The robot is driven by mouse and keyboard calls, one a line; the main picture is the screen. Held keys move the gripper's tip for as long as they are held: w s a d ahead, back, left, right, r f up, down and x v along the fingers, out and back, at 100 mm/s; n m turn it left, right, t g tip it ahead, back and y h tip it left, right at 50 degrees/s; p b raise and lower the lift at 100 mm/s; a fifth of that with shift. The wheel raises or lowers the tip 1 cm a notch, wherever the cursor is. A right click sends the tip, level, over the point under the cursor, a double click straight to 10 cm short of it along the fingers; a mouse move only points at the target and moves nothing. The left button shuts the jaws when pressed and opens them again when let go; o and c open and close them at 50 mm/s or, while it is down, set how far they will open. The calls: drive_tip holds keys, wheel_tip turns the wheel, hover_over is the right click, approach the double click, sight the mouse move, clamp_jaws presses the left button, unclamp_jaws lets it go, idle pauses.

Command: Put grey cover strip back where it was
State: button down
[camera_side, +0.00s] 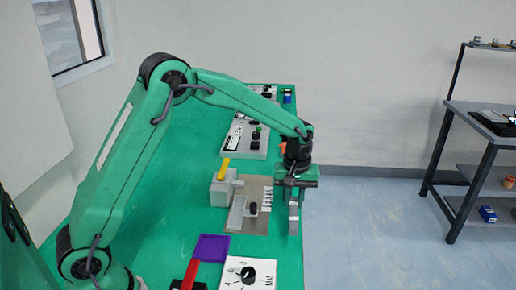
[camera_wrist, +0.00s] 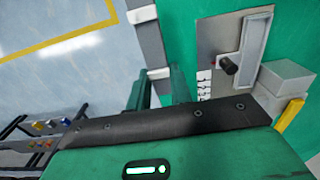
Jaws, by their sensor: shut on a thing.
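My gripper (camera_side: 295,184) is shut on a grey strip (camera_side: 293,214), held over the right edge of the green table. In the wrist view my gripper's fingers (camera_wrist: 156,92) point away from me, and the grey strip (camera_wrist: 148,42) runs up past them with pale blocks on its side. The grip contact is hidden. Left of it is a metal plate (camera_side: 259,222) bearing a pale long raised piece (camera_side: 237,213) and a black knob (camera_side: 252,208). The plate also shows in the wrist view (camera_wrist: 213,40), apart from the strip.
Grey blocks with a yellow bar (camera_side: 223,169) stand left of the plate. A purple tray (camera_side: 211,248), red bar (camera_side: 190,274) and white dial panel (camera_side: 248,274) are nearer. Other panels stand behind. The table's left part is bare; floor lies right.

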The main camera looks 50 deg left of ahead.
drive_tip(key=w+a+f, duration=0.2)
drive_tip(key=a, duration=0.1)
drive_tip(key=w+a+f, duration=0.1)
drive_tip(key=a, duration=0.1)
drive_tip(key=shift+f, duration=2.25)
drive_tip(key=shift+f, duration=0.1)
drive_tip(key=c, duration=1.3)
unclamp_jaws()
drive_tip(key=shift+o, duration=0.2)
wheel_tip(320, 180, up, 12)
